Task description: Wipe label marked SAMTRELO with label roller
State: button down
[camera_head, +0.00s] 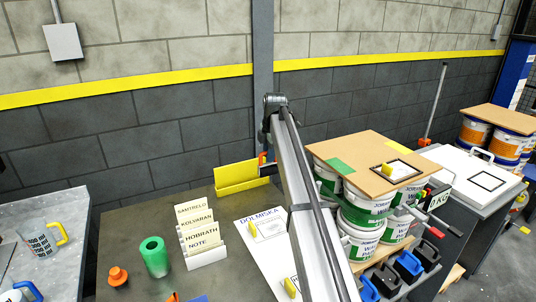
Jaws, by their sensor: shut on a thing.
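My arm reaches from the bottom right of middle up to the dark wrist near the wall post. My gripper (263,150) hangs below the wrist, partly hidden by my own arm. It is shut on a small orange and dark thing (262,158), seemingly the label roller, beside the right end of a yellow holder (236,177). The roller's shape is mostly hidden. The card marked SAMTRELO (188,209) stands at the back of a white card rack, behind cards reading KOLVARAN and HOBRATH NOTE (203,240). My gripper is behind and right of these cards, apart from them.
A green cylinder (154,257) and an orange knobbed piece (118,276) stand left of the rack. A white DOLMISKA sheet (262,228) lies right of it. Stacked pails (365,215) under a brown board (370,160) stand to the right. Bare table shows before the yellow holder.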

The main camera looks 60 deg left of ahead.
jog(key=w+d+r+m+t+h, duration=0.1)
jog(key=w+d+r+m, duration=0.45)
jog(key=w, duration=0.75)
jog(key=w+d+r+m, duration=0.2)
jog(key=w+d+m, duration=0.4)
jog(key=w+d, duration=0.65)
jog(key=w+d+r+m+t+h, duration=0.1)
jog(key=w+d+r+m, duration=0.45)
jog(key=w, duration=0.85)
jog(key=shift+m, duration=0.4)
jog(key=f, duration=0.3)
jog(key=d+f, duration=0.1)
jog(key=f, duration=0.5)
jog(key=shift+w+d+f, duration=0.2)
jog(key=shift+d, duration=0.05)
jog(key=shift+w+a+f, duration=0.1)
jog(key=shift+w, duration=3.8)
jog(key=shift+s, duration=4)
notch_tip(320, 180, up, 8)
jog(key=shift+w, duration=0.15)
